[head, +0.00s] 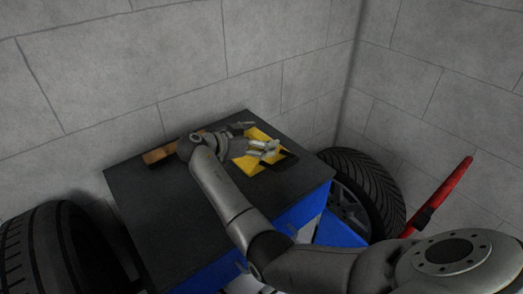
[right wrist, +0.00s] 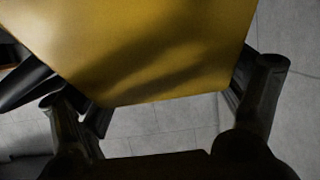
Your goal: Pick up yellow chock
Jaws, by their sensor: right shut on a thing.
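The yellow chock (head: 243,164) is at the far right part of the black top of a blue cabinet. My right gripper (head: 264,148) reaches over the top from the front and is shut on the chock. In the right wrist view the chock's broad yellow face (right wrist: 140,50) fills the upper middle, between the dark fingers (right wrist: 165,115). I cannot tell whether the chock touches the top or is just above it. My left gripper is not in view.
The cabinet's black top (head: 150,205) is mostly clear at the left. A brown block (head: 158,154) lies near its back edge. Tires stand at the left (head: 45,250) and right (head: 368,185). A red bar (head: 443,195) is at the right. Grey block walls (head: 110,70) close off the back.

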